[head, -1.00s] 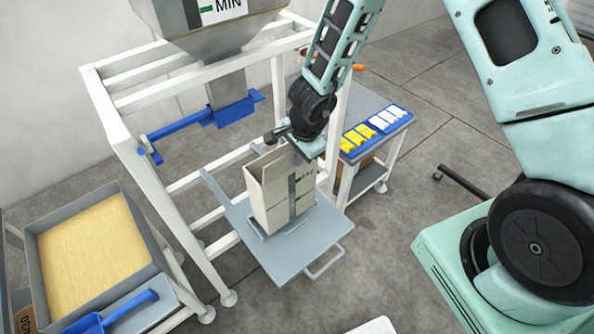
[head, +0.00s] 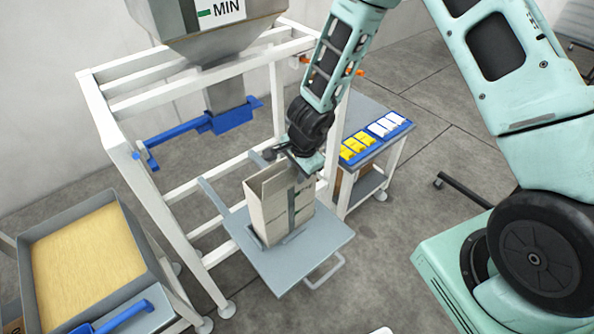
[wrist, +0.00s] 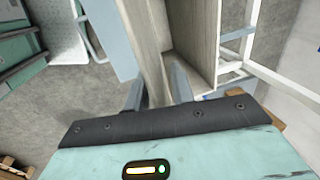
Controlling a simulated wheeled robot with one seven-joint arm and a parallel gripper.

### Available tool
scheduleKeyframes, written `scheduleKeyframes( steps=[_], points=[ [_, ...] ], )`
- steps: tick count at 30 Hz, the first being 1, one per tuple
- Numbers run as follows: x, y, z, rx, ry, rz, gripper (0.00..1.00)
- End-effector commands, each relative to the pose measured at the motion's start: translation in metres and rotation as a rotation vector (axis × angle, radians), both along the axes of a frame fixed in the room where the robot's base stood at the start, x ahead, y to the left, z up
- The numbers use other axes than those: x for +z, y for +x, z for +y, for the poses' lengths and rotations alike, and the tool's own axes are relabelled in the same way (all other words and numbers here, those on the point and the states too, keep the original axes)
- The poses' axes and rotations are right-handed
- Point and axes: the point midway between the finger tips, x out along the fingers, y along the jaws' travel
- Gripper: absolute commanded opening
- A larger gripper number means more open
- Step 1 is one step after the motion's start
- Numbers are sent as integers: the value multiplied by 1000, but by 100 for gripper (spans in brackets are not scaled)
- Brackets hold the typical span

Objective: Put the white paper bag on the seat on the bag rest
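The white paper bag (head: 272,212) stands upright with its top open and a dark green stripe on one side. It is on a grey-blue plate (head: 325,246) that has a handle at its front. I cannot tell whether this plate is the seat or the bag rest. My gripper (head: 296,166) is at the bag's upper right edge. In the wrist view, the two fingers of my gripper (wrist: 160,88) stand apart on either side of a pale wall of the bag (wrist: 146,40). Whether they press on it is unclear. The bag's far side is partly hidden.
A white frame (head: 110,120) carries a steel hopper (head: 205,40) above and behind the bag. A blue bar (head: 205,124) crosses under its spout. A tray of tan grain (head: 85,250) stands at left. A side table (head: 372,148) with yellow and white packets stands at right.

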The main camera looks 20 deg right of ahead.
Motion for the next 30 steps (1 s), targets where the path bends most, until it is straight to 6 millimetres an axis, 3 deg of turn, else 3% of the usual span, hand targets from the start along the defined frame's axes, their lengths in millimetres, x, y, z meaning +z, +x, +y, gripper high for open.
scheduleKeyframes(
  steps=[5, 18, 24, 27, 30],
  points=[
    [17, -2, -1, 2, -1, -1, 24],
    [104, -19, -6, 0, 0, -1, 24],
    [120, -24, -7, 4, 1, -2, 24],
    [134, -23, 5, 73, 18, -32, 24],
    [164, -29, 38, 266, 61, -99, 24]
  ],
)
